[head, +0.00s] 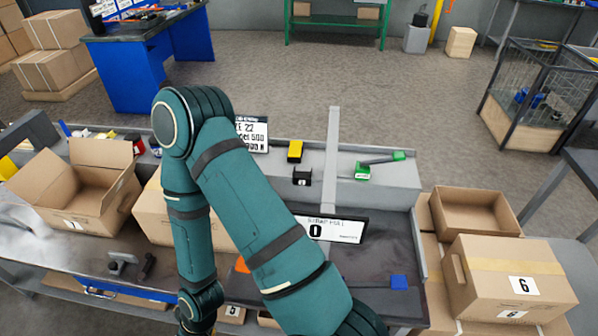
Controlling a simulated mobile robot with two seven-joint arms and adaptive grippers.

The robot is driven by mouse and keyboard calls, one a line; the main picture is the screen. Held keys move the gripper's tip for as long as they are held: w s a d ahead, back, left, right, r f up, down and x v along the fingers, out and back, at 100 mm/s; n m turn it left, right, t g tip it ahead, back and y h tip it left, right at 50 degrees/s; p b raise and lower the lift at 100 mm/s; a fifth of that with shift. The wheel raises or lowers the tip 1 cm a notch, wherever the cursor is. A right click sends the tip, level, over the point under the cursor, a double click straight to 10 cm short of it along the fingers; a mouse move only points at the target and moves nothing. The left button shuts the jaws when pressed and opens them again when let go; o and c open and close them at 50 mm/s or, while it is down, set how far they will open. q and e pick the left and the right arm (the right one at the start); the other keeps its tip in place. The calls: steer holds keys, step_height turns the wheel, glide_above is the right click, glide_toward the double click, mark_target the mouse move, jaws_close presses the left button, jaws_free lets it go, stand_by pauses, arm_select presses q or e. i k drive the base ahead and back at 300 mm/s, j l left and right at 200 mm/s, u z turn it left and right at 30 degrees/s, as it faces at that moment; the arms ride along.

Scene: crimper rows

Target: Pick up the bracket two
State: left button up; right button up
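A small black bracket-like part (302,176) with a white label sits on the grey shelf of the workbench; its number is too small to read. A grey part (121,262) and a black part (148,267) lie on the bench at the left, and I cannot tell whether either is a bracket. I cannot tell which part is bracket two. One teal arm of mine crosses the middle of the view, bends at the top and runs down to the bottom edge. Neither gripper's fingers show. The arm hides part of the bench.
A sign (335,229) reading 0 stands on the bench. An open carton (78,188) is at left; cartons (512,282) are stacked at right.

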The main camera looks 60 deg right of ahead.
mark_target(300, 178)
steer(key=z, duration=2)
